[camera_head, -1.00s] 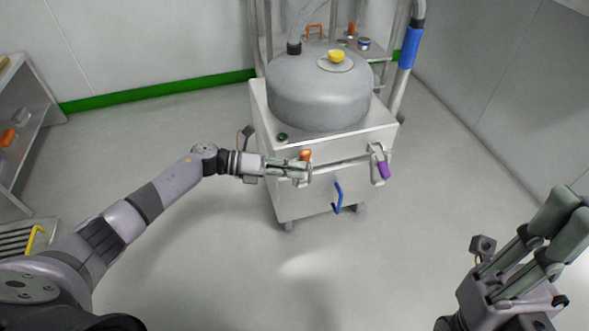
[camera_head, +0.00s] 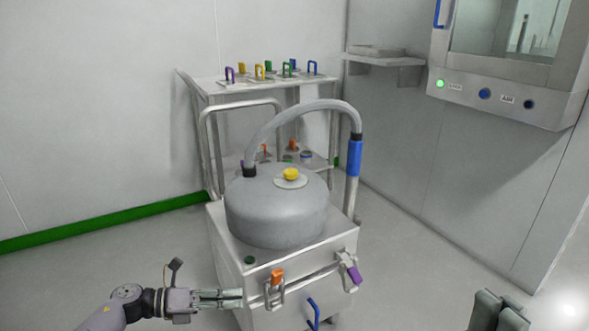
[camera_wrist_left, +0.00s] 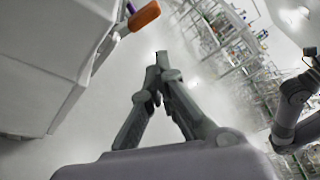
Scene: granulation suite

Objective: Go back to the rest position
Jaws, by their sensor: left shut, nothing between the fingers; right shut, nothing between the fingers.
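My left gripper (camera_head: 222,299) is at the lower left in the head view, level, with its fingers together and empty. Its fingertips are close to the left side of the orange-handled latch (camera_head: 277,279) on the front of the machine. In the left wrist view the left gripper (camera_wrist_left: 160,62) has its fingertips meeting, with the orange handle (camera_wrist_left: 145,15) beside it at the upper left and apart from it. My right gripper (camera_head: 488,302) shows only in part at the bottom right edge of the head view, shut and over bare floor.
The steel machine (camera_head: 228,262) with a grey domed lid (camera_head: 275,212) and a hose stands in the middle. Its front has a purple handle (camera_head: 354,274) and a blue handle (camera_head: 314,312). A trolley (camera_head: 215,86) is behind. A wall panel (camera_head: 500,101) is at right. Floor is clear between.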

